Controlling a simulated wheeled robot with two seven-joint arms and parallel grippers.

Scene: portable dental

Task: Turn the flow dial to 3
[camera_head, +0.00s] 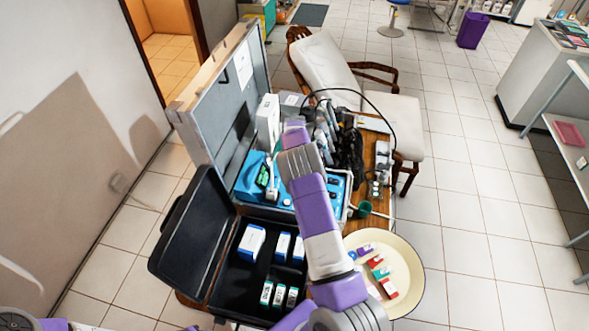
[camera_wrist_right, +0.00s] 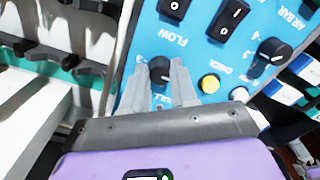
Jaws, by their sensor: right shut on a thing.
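The flow dial (camera_wrist_right: 159,68) is a small black knob on the blue control panel (camera_wrist_right: 200,52), below the word FLOW in the right wrist view. My right gripper (camera_wrist_right: 164,74) is shut on it, with one grey finger on each side. Part of the knob is hidden by the fingers, and I cannot read its setting. A small mark like a 3 shows left of the knob. In the head view the blue panel (camera_head: 249,176) sits in the open grey case, and my right arm hides the dial and gripper. My left gripper is not in view.
A black case (camera_head: 226,275) with small boxes and a cream round tray (camera_head: 408,262) stand in front.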

